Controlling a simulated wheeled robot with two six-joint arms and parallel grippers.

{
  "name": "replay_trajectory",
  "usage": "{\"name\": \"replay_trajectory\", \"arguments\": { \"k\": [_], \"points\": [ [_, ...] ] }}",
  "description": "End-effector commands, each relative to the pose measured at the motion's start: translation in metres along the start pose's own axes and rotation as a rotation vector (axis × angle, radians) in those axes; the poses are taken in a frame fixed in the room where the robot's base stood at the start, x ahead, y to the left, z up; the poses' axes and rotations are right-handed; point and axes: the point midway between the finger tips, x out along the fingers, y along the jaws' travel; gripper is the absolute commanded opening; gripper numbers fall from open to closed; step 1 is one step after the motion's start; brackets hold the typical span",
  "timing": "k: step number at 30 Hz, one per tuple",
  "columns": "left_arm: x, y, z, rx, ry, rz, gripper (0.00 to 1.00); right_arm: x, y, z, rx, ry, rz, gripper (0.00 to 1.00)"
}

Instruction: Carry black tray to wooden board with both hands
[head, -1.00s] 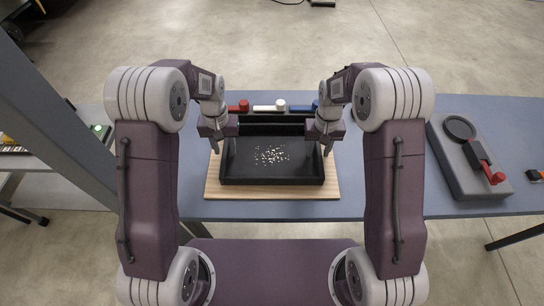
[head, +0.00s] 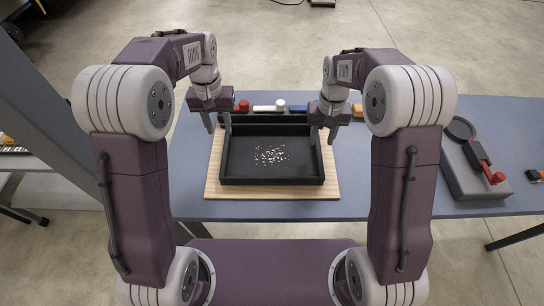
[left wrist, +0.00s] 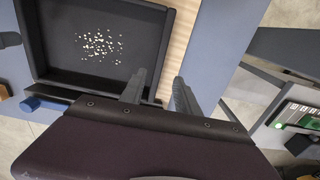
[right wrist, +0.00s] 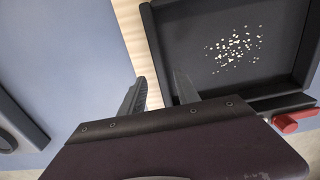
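The black tray (head: 270,181), a shallow box with small pale bits on its floor, lies flat on the wooden board (head: 270,191). The board's edge shows along the tray's left, right and near sides. My left gripper (head: 217,128) is open and empty over the tray's left side. Its parted fingers show in the left wrist view (left wrist: 158,84), near the tray wall. My right gripper (head: 323,132) is open over the tray's right side. Its parted fingers also show in the right wrist view (right wrist: 161,88). Neither holds the tray; the exact gap to the walls is hard to judge.
The blue-grey table (head: 400,190) carries a row of red, white and blue handled pieces (head: 280,107) just behind the tray. A grey device with a red knob (head: 475,165) stands at the right. A slanted grey post (head: 60,120) is at the left.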

Motion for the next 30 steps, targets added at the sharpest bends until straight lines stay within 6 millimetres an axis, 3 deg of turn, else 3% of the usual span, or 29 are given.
{"name": "replay_trajectory", "arguments": {
  "k": [3,8,25,28,29,30],
  "points": [
    [0.000,0.000,0.000,0.000,0.000,0.000,0.38,-0.028,0.000,-0.001,0.000,0.005,0.000,0.38],
    [0.000,0.000,0.000,0.000,0.000,0.000,0.38,-0.049,0.000,-0.001,0.000,0.001,0.000,0.38],
    [0.000,0.000,0.000,-0.001,0.000,0.000,0.38,-0.053,0.000,0.000,0.001,-0.001,0.000,0.38],
    [-0.015,-0.004,-0.002,-0.010,0.035,0.003,0.38,-0.068,0.004,-0.002,0.010,0.035,-0.003,0.38],
    [-0.021,-0.006,0.002,-0.015,0.043,0.003,0.38,-0.074,0.006,0.002,0.015,0.042,-0.004,0.38],
    [-0.022,-0.010,0.018,-0.022,0.026,0.003,0.38,-0.076,0.010,0.018,0.022,0.027,-0.003,0.38]
  ]
}}
